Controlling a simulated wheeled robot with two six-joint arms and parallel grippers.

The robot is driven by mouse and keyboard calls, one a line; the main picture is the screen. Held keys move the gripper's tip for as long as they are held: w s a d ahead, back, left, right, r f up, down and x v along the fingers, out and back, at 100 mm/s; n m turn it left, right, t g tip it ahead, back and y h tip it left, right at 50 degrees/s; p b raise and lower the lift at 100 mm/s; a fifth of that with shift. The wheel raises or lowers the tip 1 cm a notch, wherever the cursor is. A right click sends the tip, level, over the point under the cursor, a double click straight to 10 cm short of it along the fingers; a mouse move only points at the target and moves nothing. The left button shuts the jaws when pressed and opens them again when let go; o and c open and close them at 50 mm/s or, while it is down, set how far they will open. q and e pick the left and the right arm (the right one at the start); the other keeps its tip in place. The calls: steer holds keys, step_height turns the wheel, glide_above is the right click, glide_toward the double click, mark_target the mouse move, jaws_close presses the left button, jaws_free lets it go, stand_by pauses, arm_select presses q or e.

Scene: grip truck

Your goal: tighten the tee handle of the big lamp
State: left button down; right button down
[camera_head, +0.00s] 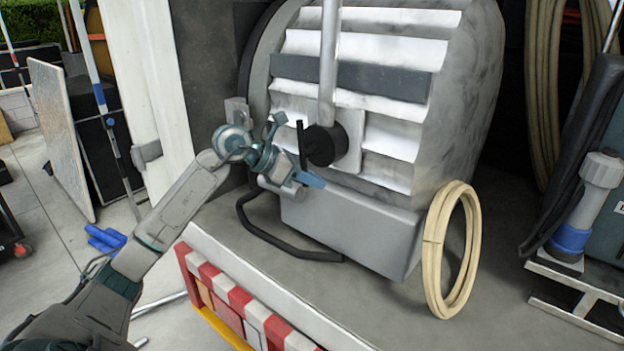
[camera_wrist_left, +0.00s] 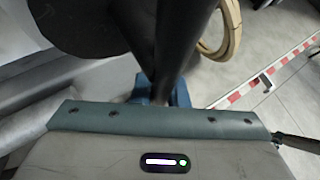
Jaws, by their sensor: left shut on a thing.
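The big lamp (camera_head: 390,95) is a large grey ribbed housing standing on the truck bed. Its tee handle (camera_head: 301,146) is a dark upright bar on the left of a round black hub (camera_head: 325,147) at the lamp's side. My left gripper (camera_head: 296,152) is at this bar, with one blue finger above and one below in the picture, and is shut on it. In the left wrist view the dark bar (camera_wrist_left: 170,35) runs down to the blue finger (camera_wrist_left: 165,88), beside the dark round hub (camera_wrist_left: 95,25). The bar's gripped part is partly hidden. My right gripper is out of view.
A pale metal pole (camera_head: 329,60) rises from the hub. A beige hose coil (camera_head: 436,250) leans at the lamp's lower right. A black curved bar (camera_head: 280,243) lies below the gripper. The red-and-white striped bed edge (camera_head: 240,300) is in front. A white post (camera_head: 150,85) stands left.

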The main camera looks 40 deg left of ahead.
arm_select(q)
steer(key=c, duration=1.4)
jaws_free()
steer(key=shift+c, duration=0.2)
steer(key=shift+s+a+r+b, duration=0.2)
steer(key=shift+s+a+b, duration=0.15)
steer(key=shift+a, duration=0.05)
steer(key=b+v, duration=0.6)
steer(key=v, duration=0.3)
steer(key=shift+s+r, duration=0.2)
steer(key=shift+r, duration=0.05)
steer(key=shift+a, duration=0.2)
